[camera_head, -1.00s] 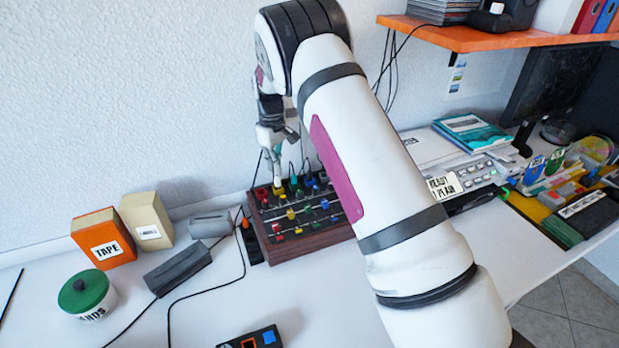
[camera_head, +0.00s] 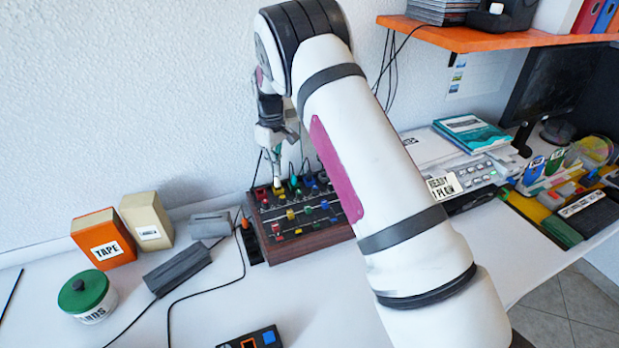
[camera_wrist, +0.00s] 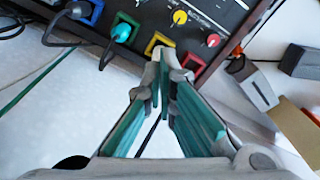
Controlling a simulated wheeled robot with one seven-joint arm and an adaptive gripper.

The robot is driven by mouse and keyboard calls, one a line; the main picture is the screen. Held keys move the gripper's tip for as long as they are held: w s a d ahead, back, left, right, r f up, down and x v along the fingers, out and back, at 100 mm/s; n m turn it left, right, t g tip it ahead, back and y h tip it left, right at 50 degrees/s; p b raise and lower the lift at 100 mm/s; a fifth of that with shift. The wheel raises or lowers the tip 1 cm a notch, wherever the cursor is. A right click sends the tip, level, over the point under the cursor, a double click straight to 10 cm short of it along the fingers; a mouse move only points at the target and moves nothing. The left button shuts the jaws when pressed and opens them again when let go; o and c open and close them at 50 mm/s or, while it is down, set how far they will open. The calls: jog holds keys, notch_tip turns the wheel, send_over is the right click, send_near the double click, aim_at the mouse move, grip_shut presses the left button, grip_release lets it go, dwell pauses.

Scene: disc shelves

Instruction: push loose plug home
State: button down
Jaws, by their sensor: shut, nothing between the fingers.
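A dark panel box with wooden sides (camera_head: 318,241) stands on the desk against the wall, with coloured sockets along its back edge and knobs on its face. In the wrist view, a teal plug (camera_wrist: 122,32) sits in the green socket and a grey plug (camera_wrist: 76,10) in the blue one. My gripper (camera_wrist: 160,54) is shut and empty, its tips at the yellow socket (camera_wrist: 152,41); they cover part of it. I cannot tell whether they touch it. The red socket (camera_wrist: 193,64) is beside them. In the head view my gripper (camera_head: 277,182) points down at the panel's back-left edge.
Cables run behind the panel and across the desk. An orange tape box (camera_head: 103,239), a beige box (camera_head: 147,222) and a green-lidded jar (camera_head: 87,297) stand left. A grey block (camera_head: 177,269) lies nearer the panel. An orange shelf (camera_head: 480,38) hangs at upper right.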

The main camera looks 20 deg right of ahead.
aim_at(277, 177)
jog(key=shift+f+b, duration=0.5)
jog(key=shift+f, duration=1.1)
dwell(1.6)
jog(key=shift+r, duration=3.55)
